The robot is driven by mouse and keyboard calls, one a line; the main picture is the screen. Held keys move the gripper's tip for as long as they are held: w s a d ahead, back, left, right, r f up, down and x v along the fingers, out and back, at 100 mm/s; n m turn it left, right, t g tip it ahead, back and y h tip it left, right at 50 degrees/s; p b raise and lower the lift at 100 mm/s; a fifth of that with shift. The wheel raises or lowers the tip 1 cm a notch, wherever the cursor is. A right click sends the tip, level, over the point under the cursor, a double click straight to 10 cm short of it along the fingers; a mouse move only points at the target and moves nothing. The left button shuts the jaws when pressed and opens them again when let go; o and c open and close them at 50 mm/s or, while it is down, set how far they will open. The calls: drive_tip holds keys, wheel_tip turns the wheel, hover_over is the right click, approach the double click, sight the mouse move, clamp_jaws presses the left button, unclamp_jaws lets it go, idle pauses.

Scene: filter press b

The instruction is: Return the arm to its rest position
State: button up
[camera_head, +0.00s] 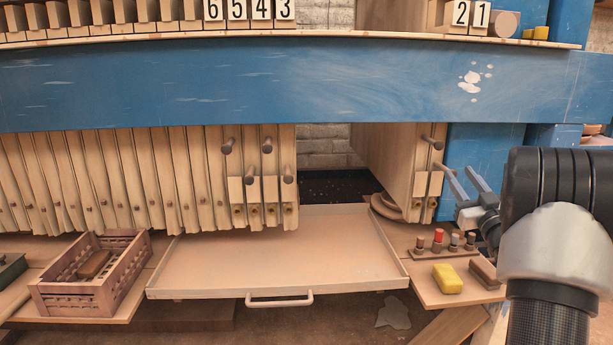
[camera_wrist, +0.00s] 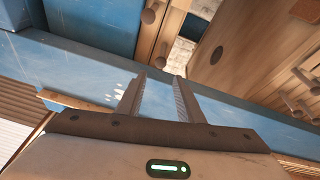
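My arm is at the right side of the head view, bent, with my gripper (camera_head: 467,182) pointing left and up near the right-hand plates. Its two fingers are apart with nothing between them. In the wrist view my gripper (camera_wrist: 160,88) also shows open and empty, with the blue beam (camera_wrist: 90,82) behind the fingers. In the head view the gripper is below the blue beam (camera_head: 250,85), beside the handle pegs of the right plates (camera_head: 395,160). I cannot tell whether it touches anything.
A tray (camera_head: 280,255) with a front handle is under the gap between plates. A crate (camera_head: 90,285) holding a brown object stands left. On the right shelf are a yellow sponge (camera_head: 447,278), a brown block (camera_head: 485,273) and a rack of small knobs (camera_head: 440,245). A blue post (camera_head: 480,160) stands behind my gripper.

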drive_tip(key=a+r+m+g+h, duration=0.2)
drive_tip(key=a+r+h, duration=0.1)
drive_tip(key=a+r, duration=0.2)
drive_tip(key=s+a+f+m+g+y, duration=0.1)
drive_tip(key=s+a+f+g, duration=0.1)
drive_tip(key=s+a+g, duration=0.35)
drive_tip(key=s+a+f+m+g, duration=0.1)
drive_tip(key=s+a+f+g, duration=0.1)
drive_tip(key=s+a, duration=0.7)
drive_tip(key=s+a+f+n+g+y, duration=0.1)
drive_tip(key=s+a+f+g, duration=0.2)
drive_tip(key=s, duration=0.5)
drive_tip(key=s+a+f+g+y, duration=0.1)
drive_tip(key=s+a+f, duration=0.3)
drive_tip(key=s, duration=0.5)
drive_tip(key=s+a+f+n+g, duration=0.1)
drive_tip(key=s+a+f+g, duration=0.15)
drive_tip(key=s+a, duration=0.4)
wheel_tip(320, 180, up, 22)
drive_tip(key=s+d+p, duration=0.1)
drive_tip(key=d+p, duration=0.1)
drive_tip(key=p, duration=1.9)
drive_tip(key=shift+r, duration=0.15)
drive_tip(key=shift+a, duration=0.2)
